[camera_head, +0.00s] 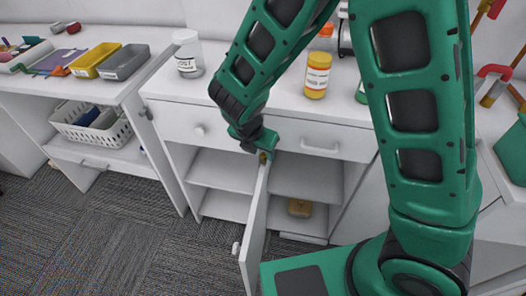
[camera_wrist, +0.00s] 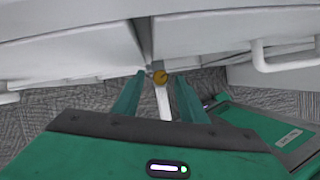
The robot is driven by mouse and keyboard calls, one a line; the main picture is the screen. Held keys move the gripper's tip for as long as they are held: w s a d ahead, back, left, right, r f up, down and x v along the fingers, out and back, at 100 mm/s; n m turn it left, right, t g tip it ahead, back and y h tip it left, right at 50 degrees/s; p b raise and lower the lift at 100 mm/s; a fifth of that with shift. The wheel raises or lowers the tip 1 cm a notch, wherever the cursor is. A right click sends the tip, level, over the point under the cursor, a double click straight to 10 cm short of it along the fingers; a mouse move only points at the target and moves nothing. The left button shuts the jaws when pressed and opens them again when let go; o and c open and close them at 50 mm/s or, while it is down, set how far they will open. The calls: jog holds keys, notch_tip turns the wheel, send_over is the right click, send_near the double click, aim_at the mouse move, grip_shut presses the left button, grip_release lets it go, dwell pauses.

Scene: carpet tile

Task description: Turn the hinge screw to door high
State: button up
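The cabinet door (camera_head: 254,230) is white and stands open, seen nearly edge-on in the head view. The hinge screw (camera_head: 263,157) is a small yellow-brown knob at the top of the door. In the wrist view the screw (camera_wrist: 160,77) has a round yellow head, and the door's top edge (camera_wrist: 163,104) runs down from it. My gripper (camera_head: 256,144) is at the screw, pointing down. In the wrist view its two green fingers (camera_wrist: 159,80) are apart, with the screw showing between their tips. I cannot tell whether either finger touches it.
White drawers with handles (camera_head: 320,148) are right above the open cabinet. A small yellow-brown object (camera_head: 299,208) lies on the shelf inside. An orange-yellow bottle (camera_head: 317,73) and a white jar (camera_head: 188,54) stand on the counter. The carpet (camera_head: 130,245) at left is clear.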

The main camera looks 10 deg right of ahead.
jog(key=shift+w+d+f, duration=0.1)
jog(key=shift+f, duration=0.25)
jog(key=shift+c, duration=0.4)
grip_shut()
jog(key=shift+w+m+g+h, duration=0.1)
jog(key=shift+m+g+h, duration=0.2)
jog(key=shift+m, duration=0.9)
jog(key=shift+w+m+g+h, duration=0.15)
jog(key=shift+m+g, duration=0.25)
jog(key=shift+m, duration=0.8)
jog(key=shift+s, duration=0.1)
jog(key=shift+o, duration=0.4)
grip_release()
